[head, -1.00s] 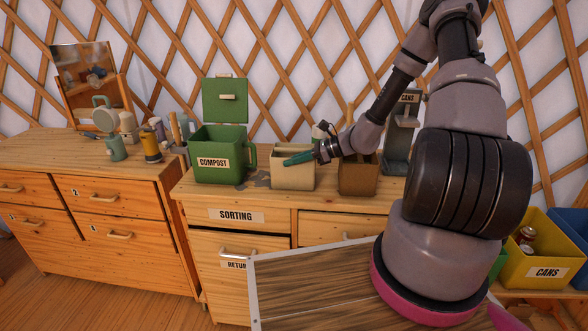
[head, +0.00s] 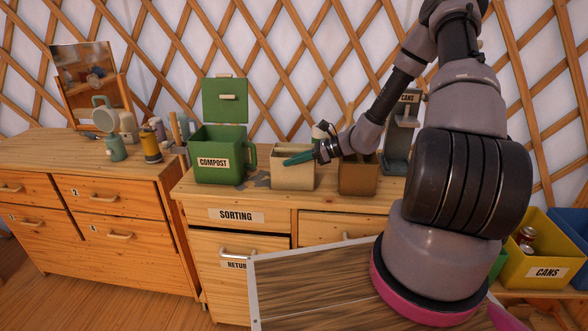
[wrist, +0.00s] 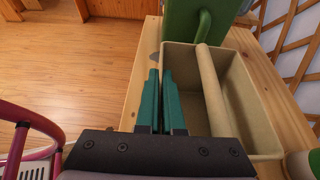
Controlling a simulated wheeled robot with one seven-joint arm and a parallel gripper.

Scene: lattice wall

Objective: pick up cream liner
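The cream liner (head: 293,178) is an open, box-shaped bin standing upright on the sorting counter, between the green compost bin and a brown box. In the wrist view the liner (wrist: 262,110) shows its open inside, with a pale cream bar (wrist: 214,88) running lengthwise across it. My gripper (head: 287,162) lies over the liner's upper front edge in the head view. In the wrist view its two teal fingers (wrist: 160,74) are close together along the liner's left wall, with a narrow gap between them. They appear closed on that wall; its nearer stretch is hidden.
The green compost bin (head: 218,165) stands close to the liner's left, its lid raised. The brown box (head: 358,178) is just to the right. A grey can crusher (head: 398,140) stands beyond it. The lattice wall (head: 290,60) rises behind the counter.

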